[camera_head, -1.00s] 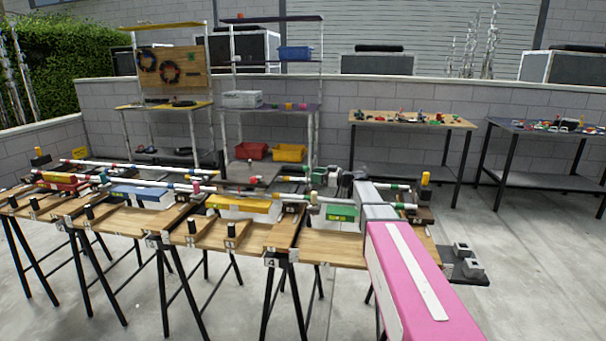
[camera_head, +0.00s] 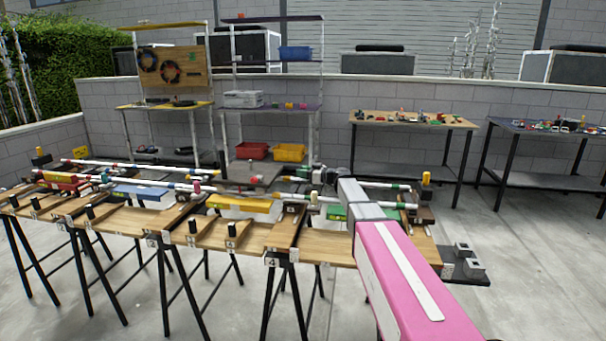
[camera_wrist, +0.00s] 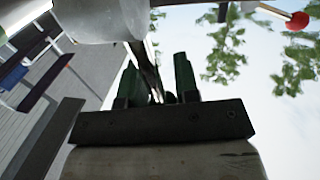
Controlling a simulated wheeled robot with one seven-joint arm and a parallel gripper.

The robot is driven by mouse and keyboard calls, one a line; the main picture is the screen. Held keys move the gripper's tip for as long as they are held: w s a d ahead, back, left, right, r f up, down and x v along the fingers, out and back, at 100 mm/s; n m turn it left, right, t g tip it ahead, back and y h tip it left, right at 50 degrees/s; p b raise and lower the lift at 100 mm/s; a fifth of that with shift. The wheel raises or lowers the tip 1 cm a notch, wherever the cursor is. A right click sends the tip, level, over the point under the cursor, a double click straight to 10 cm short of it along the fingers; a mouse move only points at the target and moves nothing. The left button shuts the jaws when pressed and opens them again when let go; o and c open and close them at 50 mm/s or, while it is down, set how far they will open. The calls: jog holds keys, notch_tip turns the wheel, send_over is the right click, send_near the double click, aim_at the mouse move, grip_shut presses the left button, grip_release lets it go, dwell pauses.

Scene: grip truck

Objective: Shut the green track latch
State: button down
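My gripper (camera_wrist: 156,62) shows in the wrist view as two dark green fingers standing apart on a black bar. A thin dark strip with a pale edge shows between or just behind them, and I cannot tell whether they touch it. In the head view my grey and pink arm reaches over the right end of the long bench and hides most of the gripper. A green box (camera_head: 334,213) sits beside the arm, partly covered.
The long wooden bench (camera_head: 330,247) carries white tubes, a yellow box (camera_head: 240,204) and black posts. Grey blocks (camera_head: 469,264) lie at its right end. In the wrist view a thick whitish tube (camera_wrist: 95,20) is close by the fingers, and a red ball (camera_wrist: 299,20) tops a rod.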

jog(key=shift+a, duration=0.15)
jog(key=shift+w+a+f+g+h, duration=0.1)
jog(key=shift+a+f+g+h, duration=0.2)
jog(key=shift+h, duration=0.3)
jog(key=shift+w+a+f+g+h, duration=0.1)
jog(key=shift+a+g+h, duration=0.1)
jog(key=shift+a+h, duration=0.3)
jog(key=h, duration=0.1)
jog(key=a+f+h, duration=0.1)
jog(key=shift+w+a+n+g+h, duration=0.1)
jog(key=shift+n+g+h, duration=0.2)
jog(key=shift+n+h, duration=0.1)
jog(key=shift+w+a+f+g+h, duration=0.1)
jog(key=shift+a+f+g+h, duration=0.2)
jog(key=shift+h, duration=0.3)
jog(key=shift+a+f+g+h, duration=0.1)
jog(key=shift+a+f+h, duration=0.1)
jog(key=shift+f+h, duration=0.3)
jog(key=shift+w+a+f+n+g+h, duration=0.15)
jog(key=shift+f+h, duration=0.25)
jog(key=shift+h, duration=0.35)
jog(key=shift+s+a+f+n+g+h, duration=0.15)
jog(key=shift+f+h, duration=0.2)
jog(key=shift+h, duration=0.4)
